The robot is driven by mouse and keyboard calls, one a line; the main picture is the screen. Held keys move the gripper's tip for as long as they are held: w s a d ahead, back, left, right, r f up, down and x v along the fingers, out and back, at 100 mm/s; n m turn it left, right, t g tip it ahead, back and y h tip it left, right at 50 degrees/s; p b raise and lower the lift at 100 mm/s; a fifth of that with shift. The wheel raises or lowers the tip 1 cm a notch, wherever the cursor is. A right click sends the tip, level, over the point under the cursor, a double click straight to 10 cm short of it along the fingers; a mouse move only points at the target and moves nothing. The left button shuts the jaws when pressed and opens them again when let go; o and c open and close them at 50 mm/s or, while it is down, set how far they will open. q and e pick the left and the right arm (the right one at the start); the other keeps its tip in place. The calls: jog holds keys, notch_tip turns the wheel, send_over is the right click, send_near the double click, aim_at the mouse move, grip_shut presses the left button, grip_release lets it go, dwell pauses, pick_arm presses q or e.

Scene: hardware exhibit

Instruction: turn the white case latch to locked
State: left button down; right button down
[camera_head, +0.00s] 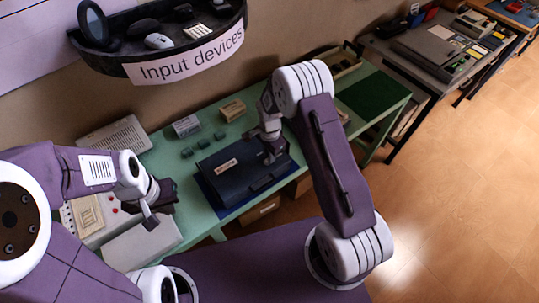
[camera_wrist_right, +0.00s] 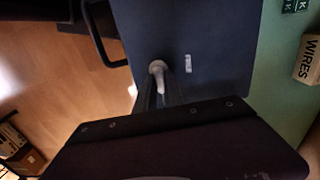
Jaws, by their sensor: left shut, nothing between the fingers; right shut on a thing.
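The dark case (camera_head: 232,178) lies closed on the green table, and its dark blue top fills the upper middle of the right wrist view (camera_wrist_right: 215,40). The white case latch (camera_wrist_right: 158,68) has a round pivot and a short lever pointing down the picture, between my right fingers. My right gripper (camera_wrist_right: 160,98) is shut on this lever. In the head view my right gripper (camera_head: 271,155) is over the case's right part, and I cannot make out the latch there. My left gripper (camera_head: 150,217) is shut and empty, left of the case, above pale equipment.
A small white mark (camera_wrist_right: 188,63) is on the case beside the latch. Small dark blocks (camera_head: 203,143) and boxes (camera_head: 232,109) stand behind the case. The "Input devices" shelf (camera_head: 185,60) hangs above.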

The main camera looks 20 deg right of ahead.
jog(key=shift+m, duration=0.3)
dwell(0.4)
jog(key=c, duration=1.4)
grip_release()
jog(key=shift+c, duration=0.2)
notch_tip(320, 180, up, 9)
jog(key=b, duration=0.1)
jog(key=shift+b, duration=0.3)
